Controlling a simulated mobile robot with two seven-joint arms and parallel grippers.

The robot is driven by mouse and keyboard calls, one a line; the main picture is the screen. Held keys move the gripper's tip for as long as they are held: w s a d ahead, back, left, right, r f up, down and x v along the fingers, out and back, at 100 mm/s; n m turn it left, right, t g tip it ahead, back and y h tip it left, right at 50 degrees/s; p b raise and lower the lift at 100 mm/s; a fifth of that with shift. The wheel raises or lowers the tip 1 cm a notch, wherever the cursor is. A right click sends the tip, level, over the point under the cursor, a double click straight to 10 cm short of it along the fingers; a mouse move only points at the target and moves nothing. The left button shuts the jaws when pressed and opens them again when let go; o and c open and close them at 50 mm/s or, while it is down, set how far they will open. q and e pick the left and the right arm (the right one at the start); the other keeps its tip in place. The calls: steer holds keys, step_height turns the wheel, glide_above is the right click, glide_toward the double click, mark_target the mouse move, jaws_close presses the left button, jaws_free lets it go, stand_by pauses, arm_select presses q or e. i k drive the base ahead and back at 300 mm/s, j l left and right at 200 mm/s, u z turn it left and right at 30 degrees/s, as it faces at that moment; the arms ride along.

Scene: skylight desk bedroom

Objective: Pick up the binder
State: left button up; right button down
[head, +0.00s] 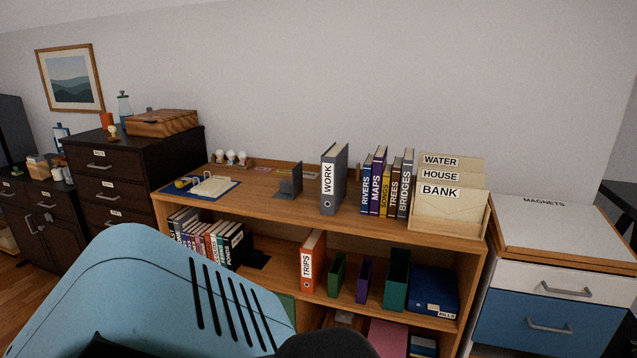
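A grey binder labelled WORK (333,180) stands upright on the top of the wooden shelf unit (290,226), near its middle. An orange binder labelled TRIPS (313,262) stands upright on the shelf below it, a little to the left. Both have a ring hole low on the spine. Neither of my grippers is in view. A light blue part of my own body fills the lower left and hides part of the lower shelves.
Grey bookend (290,182) stands left of the WORK binder; several books (387,185) and card folders (447,200) stand right of it. Blue clipboard (206,187) lies at the top's left end. Dark drawers (120,178) and a white-and-blue cabinet (550,290) flank the shelf.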

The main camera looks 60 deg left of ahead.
mark_target(334, 161)
steer(key=u, duration=2)
steer(key=i+l+z, duration=0.15)
steer(key=i+z, duration=0.15)
steer(key=i, duration=0.4)
steer(key=i+z, duration=0.35)
steer(key=i, duration=0.35)
